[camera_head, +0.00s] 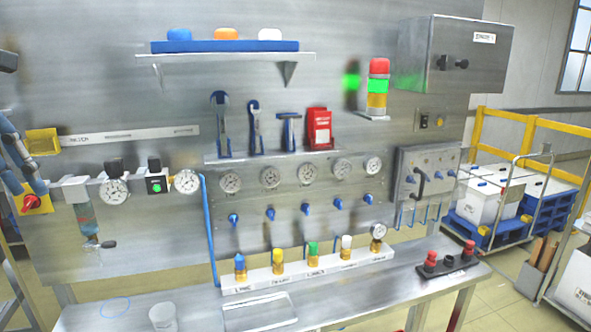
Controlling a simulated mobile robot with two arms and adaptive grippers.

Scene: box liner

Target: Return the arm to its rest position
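Neither of my grippers shows in the head view. No fingers appear in front of the steel panel (350,60) or over the steel bench (200,300). A dark shape (8,61) and a blue-grey jointed shape (20,155) are cut off by the left edge; I cannot tell whether they belong to my arm.
A shelf (230,57) with a blue tray juts out above gauges and blue valves. A signal tower (377,90) glows green. A clear cup (163,316) and a flat clear tray (260,312) sit on the bench. Carts with crates (490,205) stand right.

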